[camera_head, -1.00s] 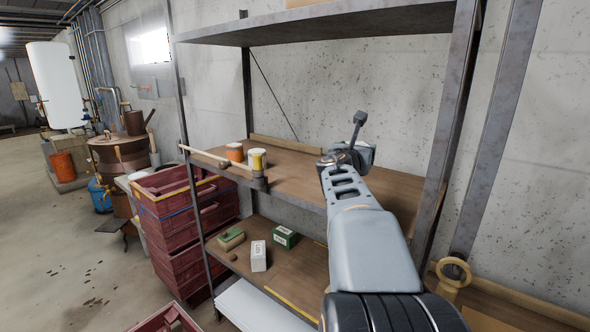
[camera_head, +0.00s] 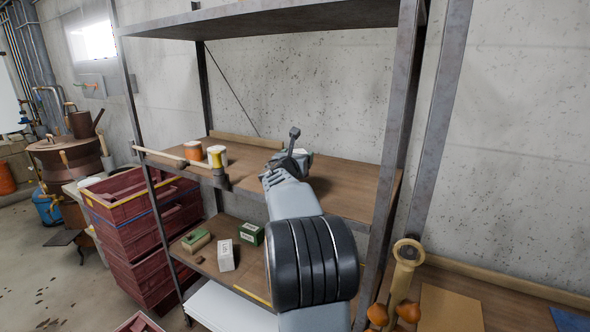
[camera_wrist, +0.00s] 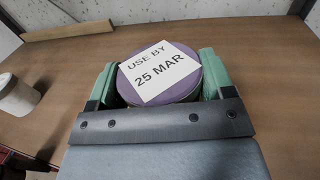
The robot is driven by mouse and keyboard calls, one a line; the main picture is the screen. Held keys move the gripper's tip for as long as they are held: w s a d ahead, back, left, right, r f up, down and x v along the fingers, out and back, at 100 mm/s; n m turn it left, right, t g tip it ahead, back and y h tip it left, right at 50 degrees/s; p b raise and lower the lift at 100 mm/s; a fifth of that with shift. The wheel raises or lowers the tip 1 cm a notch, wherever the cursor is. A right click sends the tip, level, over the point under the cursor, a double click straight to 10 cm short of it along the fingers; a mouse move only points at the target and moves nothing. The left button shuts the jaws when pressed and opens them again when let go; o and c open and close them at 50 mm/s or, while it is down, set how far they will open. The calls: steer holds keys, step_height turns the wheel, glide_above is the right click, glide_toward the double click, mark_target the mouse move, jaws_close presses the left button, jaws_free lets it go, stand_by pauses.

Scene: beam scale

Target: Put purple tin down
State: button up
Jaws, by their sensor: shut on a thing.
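The purple tin (camera_wrist: 181,88) is round, with a white label reading "USE BY 25 MAR" on its top. In the wrist view it sits between the two green fingers of my gripper (camera_wrist: 160,84), which is shut on it. The tin is over the brown shelf board (camera_wrist: 80,95); I cannot tell whether it touches the board.
A yellow-banded tin (camera_head: 217,157) and an orange tin (camera_head: 193,151) stand at the shelf's left, near a beam scale's wooden arm (camera_head: 160,154). A wooden strip (camera_wrist: 95,30) lies along the back. A metal upright (camera_head: 398,130) bounds the right. Bare board lies around my gripper.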

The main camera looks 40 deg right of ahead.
steer(key=shift+w+f, duration=0.3)
steer(key=shift+f, duration=0.1)
steer(key=shift+w+d+f, duration=0.1)
steer(key=shift+w+f, duration=0.1)
steer(key=shift+f, duration=1.45)
steer(key=shift+b, duration=0.35)
steer(key=o, duration=1.2)
steer(key=shift+f, duration=0.1)
